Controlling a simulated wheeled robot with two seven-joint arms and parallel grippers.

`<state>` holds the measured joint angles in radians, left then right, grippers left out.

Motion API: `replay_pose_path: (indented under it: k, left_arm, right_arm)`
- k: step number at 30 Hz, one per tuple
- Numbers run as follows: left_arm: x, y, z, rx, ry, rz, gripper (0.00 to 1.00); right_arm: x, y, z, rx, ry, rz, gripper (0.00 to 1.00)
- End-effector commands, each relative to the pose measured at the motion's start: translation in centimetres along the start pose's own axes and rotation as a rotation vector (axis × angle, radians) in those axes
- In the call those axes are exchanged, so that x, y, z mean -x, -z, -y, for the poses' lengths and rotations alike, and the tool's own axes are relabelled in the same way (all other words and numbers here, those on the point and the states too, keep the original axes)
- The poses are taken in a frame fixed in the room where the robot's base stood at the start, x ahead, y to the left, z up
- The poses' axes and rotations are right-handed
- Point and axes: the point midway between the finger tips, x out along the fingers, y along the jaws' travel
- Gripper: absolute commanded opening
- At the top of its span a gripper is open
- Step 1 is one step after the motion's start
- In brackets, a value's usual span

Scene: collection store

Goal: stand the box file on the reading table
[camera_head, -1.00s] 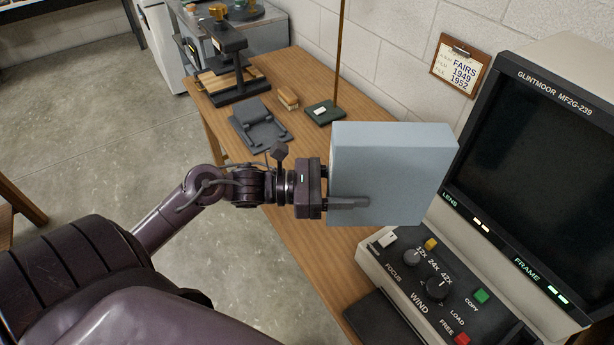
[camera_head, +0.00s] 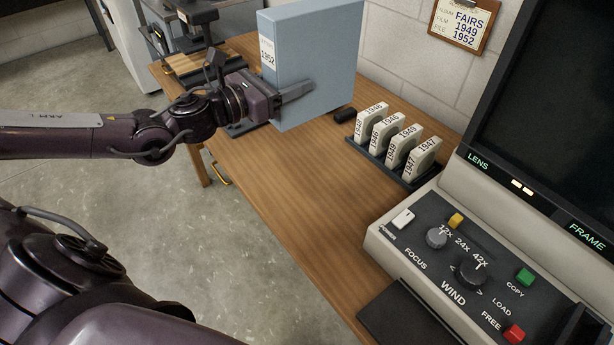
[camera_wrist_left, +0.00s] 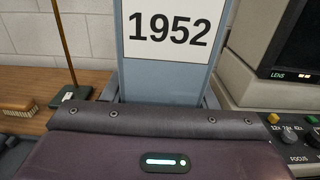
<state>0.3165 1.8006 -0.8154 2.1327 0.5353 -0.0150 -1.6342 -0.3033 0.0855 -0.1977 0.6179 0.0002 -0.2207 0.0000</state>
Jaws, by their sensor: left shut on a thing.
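The box file (camera_head: 318,66) is blue-grey with a white label reading 1952 on its spine. My left gripper (camera_head: 290,95) is shut on the box file, with a finger along its side, and holds it upright over the far part of the wooden reading table (camera_head: 262,180). I cannot tell whether its bottom edge touches the table. In the left wrist view the spine and its label (camera_wrist_left: 170,28) stand straight ahead, just beyond the gripper. My right gripper is not in view.
A rack (camera_head: 405,172) of film boxes labelled 1946 to 1949 stands right of the file. The film reader (camera_head: 470,260) fills the right side. A clipboard (camera_head: 460,22) hangs on the wall. A brush (camera_wrist_left: 18,107) lies farther back. The table's middle is clear.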

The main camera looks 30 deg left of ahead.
Motion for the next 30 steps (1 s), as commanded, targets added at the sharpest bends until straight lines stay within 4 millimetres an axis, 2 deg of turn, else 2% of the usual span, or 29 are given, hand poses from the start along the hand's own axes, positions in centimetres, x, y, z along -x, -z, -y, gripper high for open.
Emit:
replay_pose_path:
  k: [2, 5, 18, 22, 30]
  left_arm:
    - [0.2, 0.3, -0.3, 0.002, -0.008, 0.005, 0.13]
    - [0.2, 2.1, -0.4, 0.007, -0.011, 0.002, 0.13]
    - [0.2, 13.1, -0.3, 0.005, -0.012, 0.005, 0.13]
    - [0.2, 15.0, -0.4, 0.002, -0.011, 0.006, 0.13]
    - [0.2, 16.9, -0.3, 0.001, -0.01, 0.006, 0.13]
  right_arm:
    - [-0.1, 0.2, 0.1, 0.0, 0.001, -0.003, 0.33]
    - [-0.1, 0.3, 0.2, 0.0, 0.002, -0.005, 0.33]
    - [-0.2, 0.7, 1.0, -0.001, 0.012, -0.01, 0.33]
    - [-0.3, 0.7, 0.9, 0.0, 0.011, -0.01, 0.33]
    - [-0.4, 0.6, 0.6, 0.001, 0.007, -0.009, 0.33]
